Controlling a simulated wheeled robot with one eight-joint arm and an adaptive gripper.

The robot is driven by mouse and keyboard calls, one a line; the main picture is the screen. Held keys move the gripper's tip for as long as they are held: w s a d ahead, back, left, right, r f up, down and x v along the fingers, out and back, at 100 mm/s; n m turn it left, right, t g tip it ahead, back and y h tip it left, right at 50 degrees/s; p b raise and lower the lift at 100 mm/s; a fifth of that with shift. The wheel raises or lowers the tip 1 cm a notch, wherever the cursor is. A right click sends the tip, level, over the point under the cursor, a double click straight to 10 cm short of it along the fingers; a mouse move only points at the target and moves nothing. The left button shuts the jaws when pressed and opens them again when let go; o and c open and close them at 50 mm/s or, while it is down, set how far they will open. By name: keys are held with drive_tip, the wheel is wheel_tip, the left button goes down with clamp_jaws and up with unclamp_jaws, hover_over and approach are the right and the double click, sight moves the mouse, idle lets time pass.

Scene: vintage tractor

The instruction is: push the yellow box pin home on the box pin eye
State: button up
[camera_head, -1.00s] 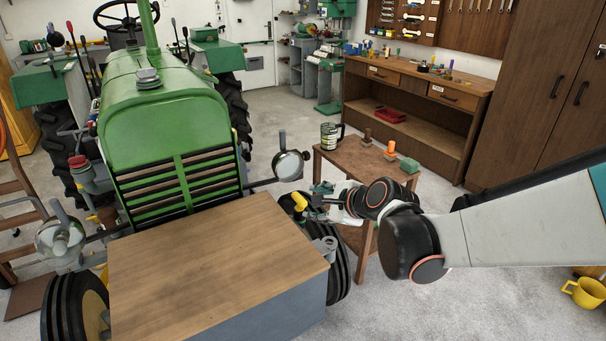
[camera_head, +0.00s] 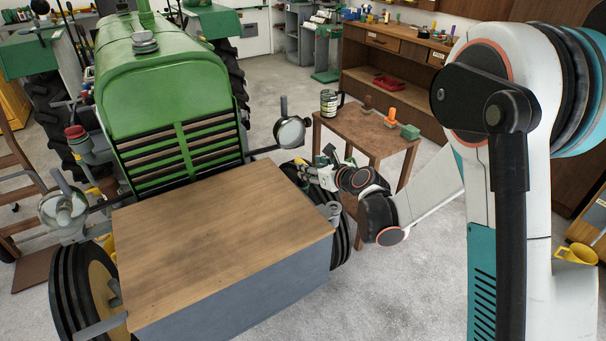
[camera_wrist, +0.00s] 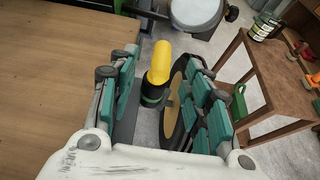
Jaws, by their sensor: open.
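The yellow box pin (camera_wrist: 158,66) stands in the middle of the wrist view, its bent yellow head on top and a dark, green-banded part below. My gripper (camera_wrist: 160,60) is open, with one teal-padded finger on each side of the pin. Gaps show between the pin and both fingers. In the head view my gripper (camera_head: 325,167) is beside the box's far right corner, and the pin's head (camera_head: 300,162) shows only as a small yellow patch. The box pin eye is not clearly visible; the pin's lower end is hidden, so I cannot tell how deep it sits.
The wooden-topped box (camera_head: 220,240) is on the left, in front of the green tractor (camera_head: 165,90). A tyre (camera_wrist: 178,100) is close to the right finger. A headlamp (camera_wrist: 197,12) is beyond the pin. A small wooden table (camera_head: 365,140) with a mug (camera_head: 329,102) is to the right.

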drive_tip(key=b+x, duration=0.1)
drive_tip(key=x, duration=0.3)
drive_tip(key=b+x, duration=0.1)
drive_tip(key=x, duration=0.2)
drive_tip(key=shift+d+f+b, duration=0.15)
drive_tip(key=shift+f+b, duration=0.15)
drive_tip(key=shift+w+a, duration=0.2)
drive_tip(key=shift+w, duration=0.25)
clamp_jaws()
